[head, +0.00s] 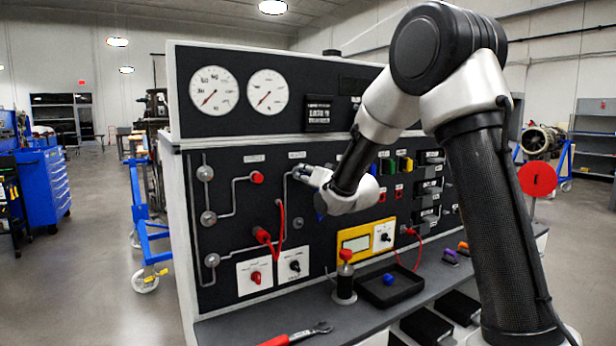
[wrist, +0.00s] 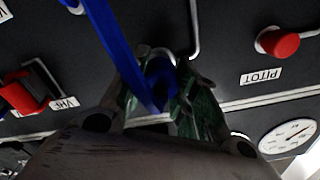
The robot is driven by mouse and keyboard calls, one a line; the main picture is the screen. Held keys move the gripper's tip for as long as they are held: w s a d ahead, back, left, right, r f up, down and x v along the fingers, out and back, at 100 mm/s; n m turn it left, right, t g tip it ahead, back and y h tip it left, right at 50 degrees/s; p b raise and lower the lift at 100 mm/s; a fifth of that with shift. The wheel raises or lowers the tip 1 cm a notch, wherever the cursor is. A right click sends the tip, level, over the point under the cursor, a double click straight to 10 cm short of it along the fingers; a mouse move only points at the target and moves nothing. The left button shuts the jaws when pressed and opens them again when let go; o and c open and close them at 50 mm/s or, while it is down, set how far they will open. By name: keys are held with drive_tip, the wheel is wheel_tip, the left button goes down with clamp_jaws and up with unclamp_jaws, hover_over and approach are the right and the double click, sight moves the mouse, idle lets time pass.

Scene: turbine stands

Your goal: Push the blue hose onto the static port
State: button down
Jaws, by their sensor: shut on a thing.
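My gripper (head: 312,177) is at the panel's upper middle in the head view, at the top of a grey pipe. In the wrist view its green-padded fingers (wrist: 160,98) are shut on the blue hose (wrist: 103,32), whose held part shows between the fingertips. The rest of the hose runs to the upper left. A small blue piece of it (head: 320,214) hangs below the gripper in the head view. A grey metal fitting (wrist: 158,53), apparently the static port, is right at the fingertips. Whether the hose is around it or only in front of it, I cannot tell.
A red-capped port (head: 257,177) labelled PITOT in the wrist view (wrist: 280,43) is left of my gripper in the head view. A red hose (head: 281,222) hangs below.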

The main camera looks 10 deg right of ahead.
drive_tip(key=shift+w+a+r, duration=0.1)
drive_tip(key=shift+w+r, duration=0.05)
drive_tip(key=shift+r, duration=0.15)
drive_tip(key=c, duration=1.5)
unclamp_jaws()
drive_tip(key=o, duration=0.4)
drive_tip(key=shift+w+a+f, duration=0.1)
drive_tip(key=shift+w+f, duration=0.15)
drive_tip(key=shift+o, duration=0.3)
drive_tip(key=shift+o, duration=0.8)
drive_tip(key=shift+s, duration=0.1)
drive_tip(key=shift+s, duration=0.1)
